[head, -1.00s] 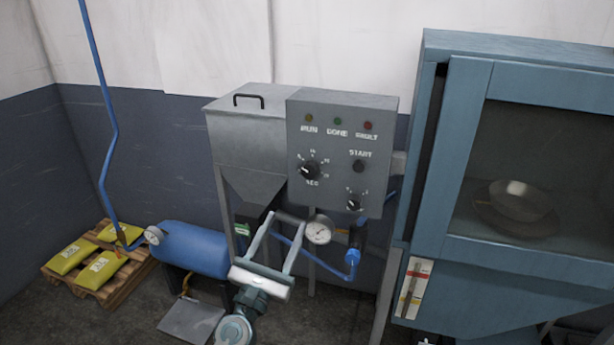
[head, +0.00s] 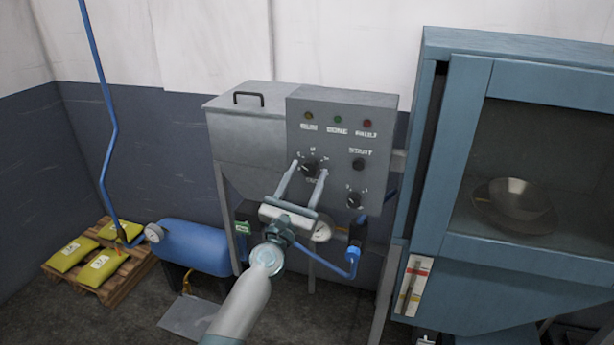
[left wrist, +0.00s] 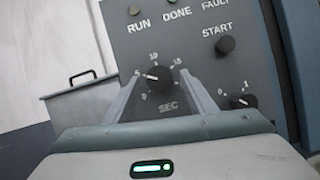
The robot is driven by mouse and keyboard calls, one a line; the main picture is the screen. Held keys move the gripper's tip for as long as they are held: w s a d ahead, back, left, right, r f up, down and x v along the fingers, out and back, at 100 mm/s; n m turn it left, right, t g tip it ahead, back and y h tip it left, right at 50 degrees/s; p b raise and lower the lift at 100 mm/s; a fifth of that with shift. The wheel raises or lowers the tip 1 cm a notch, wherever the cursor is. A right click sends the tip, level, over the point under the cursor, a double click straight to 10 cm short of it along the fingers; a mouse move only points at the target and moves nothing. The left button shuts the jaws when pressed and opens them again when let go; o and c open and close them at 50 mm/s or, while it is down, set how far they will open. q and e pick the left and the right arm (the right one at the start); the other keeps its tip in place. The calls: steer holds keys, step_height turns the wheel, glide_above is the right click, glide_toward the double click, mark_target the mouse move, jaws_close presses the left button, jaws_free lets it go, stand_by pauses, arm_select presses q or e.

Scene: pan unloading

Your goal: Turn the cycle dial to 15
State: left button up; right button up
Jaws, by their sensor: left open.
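The cycle dial (head: 310,168) is a round black knob marked SEC on the grey control panel (head: 382,120). In the left wrist view the dial (left wrist: 156,78) has a light pointer mark toward its left side; the 10 is above it and the 15 at upper right. My left gripper (head: 309,171) is open, its two fingers reaching up to the panel on either side of the dial. Whether the fingers touch the dial, I cannot tell. The fingers hide some scale marks. My right gripper is not in view.
The START knob (head: 358,163) and a smaller dial (head: 354,200) are right of the cycle dial. Three lamps line the panel top. A blue cabinet (head: 450,160) stands at right, a blue tank (head: 195,247) at left.

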arm_select(q)
steer(key=shift+w+r, duration=0.1)
steer(key=shift+w, duration=0.1)
steer(key=shift+c, duration=0.6)
steer(key=c, duration=0.9)
